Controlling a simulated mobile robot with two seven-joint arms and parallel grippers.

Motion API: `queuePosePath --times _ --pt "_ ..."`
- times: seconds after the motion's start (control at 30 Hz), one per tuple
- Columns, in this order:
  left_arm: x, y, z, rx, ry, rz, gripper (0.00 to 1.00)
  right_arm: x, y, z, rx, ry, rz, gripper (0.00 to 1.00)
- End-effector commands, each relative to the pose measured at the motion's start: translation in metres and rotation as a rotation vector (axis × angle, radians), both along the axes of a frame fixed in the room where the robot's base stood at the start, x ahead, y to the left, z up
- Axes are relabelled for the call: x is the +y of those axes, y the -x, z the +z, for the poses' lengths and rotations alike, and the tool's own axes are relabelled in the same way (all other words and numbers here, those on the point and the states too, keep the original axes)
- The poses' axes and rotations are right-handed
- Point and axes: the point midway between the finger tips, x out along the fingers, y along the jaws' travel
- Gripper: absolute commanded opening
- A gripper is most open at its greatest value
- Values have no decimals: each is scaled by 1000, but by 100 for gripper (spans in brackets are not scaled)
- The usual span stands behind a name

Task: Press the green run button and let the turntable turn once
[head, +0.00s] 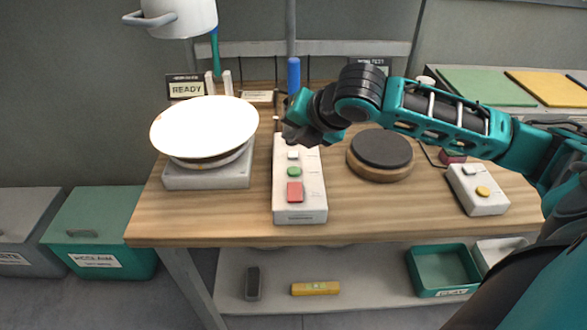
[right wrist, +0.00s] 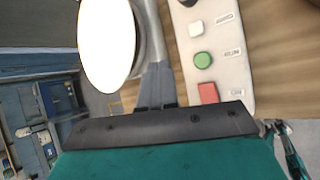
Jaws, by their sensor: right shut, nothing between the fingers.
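The green run button (head: 294,171) is on a white control box (head: 306,208) on the bench, between a white button (head: 293,156) and a red button (head: 294,191). It also shows in the right wrist view (right wrist: 203,60). A white plate (head: 203,125) lies on the turntable (head: 208,178) left of the box. My right gripper (head: 291,133) is shut and empty, above the far end of the box and apart from the green button. In the right wrist view its fingers (right wrist: 156,82) show between plate and box. My left gripper is not in view.
A sign (head: 187,89) behind the plate reads READY. A blue cylinder (head: 294,75) stands at the back. A dark round pad (head: 381,148) and a small box with a yellow button (head: 483,192) are to the right. A white pot (head: 175,18) hangs above left.

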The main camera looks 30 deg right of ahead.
Motion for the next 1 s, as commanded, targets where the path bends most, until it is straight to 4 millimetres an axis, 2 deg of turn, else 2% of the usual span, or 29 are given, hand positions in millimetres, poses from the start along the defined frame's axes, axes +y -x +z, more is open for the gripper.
queuePosePath --times 0.03,0.17,0.6,0.77,0.9,1.0 --pt "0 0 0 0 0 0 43 -7 -3 7 -12 32 15 0" --pt "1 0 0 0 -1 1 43 -14 -6 15 -23 71 44 0" --pt "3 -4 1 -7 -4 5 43 -14 -7 14 -24 75 49 0" --pt "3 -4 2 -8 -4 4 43 -14 -6 6 -20 75 48 0" --pt "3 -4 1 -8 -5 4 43 -14 -6 -9 -20 75 50 0" --pt "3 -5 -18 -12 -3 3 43 -14 -6 -24 -25 75 49 0"
